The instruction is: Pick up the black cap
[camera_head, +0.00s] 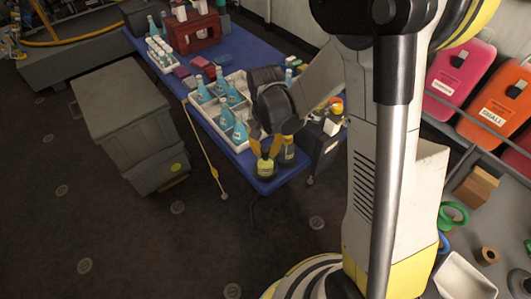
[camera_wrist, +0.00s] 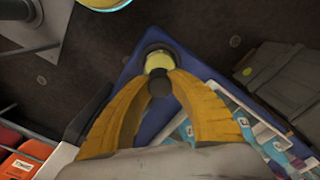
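The black cap (camera_wrist: 159,83) shows as a dark round shape between my fingertips in the wrist view. Below it is a bottle with a yellow body (camera_wrist: 158,61), standing at the near corner of the blue table. The same yellow bottle (camera_head: 265,169) shows in the head view, with my gripper (camera_head: 265,153) right over its top. My two orange fingers (camera_wrist: 159,80) lie on either side of the cap, their tips very close to it. I cannot tell whether they press on it. In the head view the cap is largely hidden by the fingers.
A second dark bottle (camera_head: 287,151) stands close at the right of the yellow one. A white divided tray (camera_head: 213,118) with several blue bottles lies behind on the blue table (camera_head: 240,47). A grey bin (camera_head: 125,125) stands left, and a dark case (camera_head: 322,145) right.

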